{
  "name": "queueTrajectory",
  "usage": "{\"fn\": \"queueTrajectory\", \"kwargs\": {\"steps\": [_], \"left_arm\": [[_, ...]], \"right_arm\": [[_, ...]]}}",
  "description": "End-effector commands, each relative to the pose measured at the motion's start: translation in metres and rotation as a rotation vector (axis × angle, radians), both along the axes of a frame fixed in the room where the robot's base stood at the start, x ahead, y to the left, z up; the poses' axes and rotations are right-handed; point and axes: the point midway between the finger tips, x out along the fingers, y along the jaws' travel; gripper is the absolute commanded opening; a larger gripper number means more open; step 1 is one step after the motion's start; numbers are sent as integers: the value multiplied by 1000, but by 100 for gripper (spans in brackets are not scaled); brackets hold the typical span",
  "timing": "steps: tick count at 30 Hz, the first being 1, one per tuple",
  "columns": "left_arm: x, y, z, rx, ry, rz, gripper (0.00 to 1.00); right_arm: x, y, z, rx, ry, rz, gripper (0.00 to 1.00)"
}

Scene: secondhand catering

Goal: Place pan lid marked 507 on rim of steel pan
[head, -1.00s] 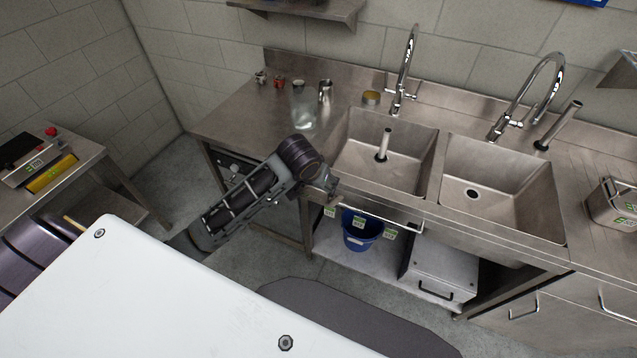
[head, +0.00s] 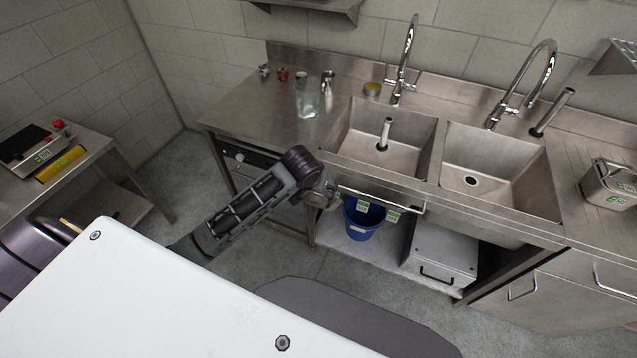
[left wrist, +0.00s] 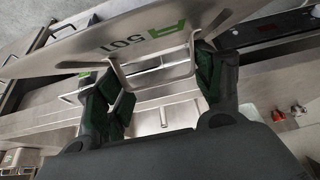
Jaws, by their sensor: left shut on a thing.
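My left gripper (left wrist: 162,88) is shut on the handle of a flat steel lid (left wrist: 108,42) in the left wrist view. The lid bears a green mark and a number that looks like 501 or 507. In the head view my left arm reaches to the sink front, and its gripper (head: 326,195) is by the left end of the rail; the lid cannot be made out there. A rectangular steel pan (head: 606,184) with green labels stands on the drainer at the far right. My right gripper is not in view.
Two sink basins (head: 493,165) with tall taps lie between my left gripper and the pan. A front rail (head: 385,201) carries green tags above a blue bucket (head: 361,222). A glass jar (head: 308,100) and small items stand on the left counter.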

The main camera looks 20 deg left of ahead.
Motion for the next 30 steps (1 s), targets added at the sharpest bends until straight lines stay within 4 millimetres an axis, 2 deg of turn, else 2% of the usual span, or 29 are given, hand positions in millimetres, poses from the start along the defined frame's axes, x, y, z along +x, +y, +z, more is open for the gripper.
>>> {"fn": "queueTrajectory", "kwargs": {"steps": [11, 21, 25, 30], "left_arm": [[-13, 1, -60, -1, 1, 4, 39], [-45, 1, -130, 1, 2, 0, 39], [-53, 1, -144, 2, 1, -2, 39], [-56, 1, -148, 2, -3, -4, 39]], "right_arm": [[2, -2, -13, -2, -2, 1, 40], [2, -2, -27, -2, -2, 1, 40], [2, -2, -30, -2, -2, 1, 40], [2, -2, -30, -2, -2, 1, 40]]}}
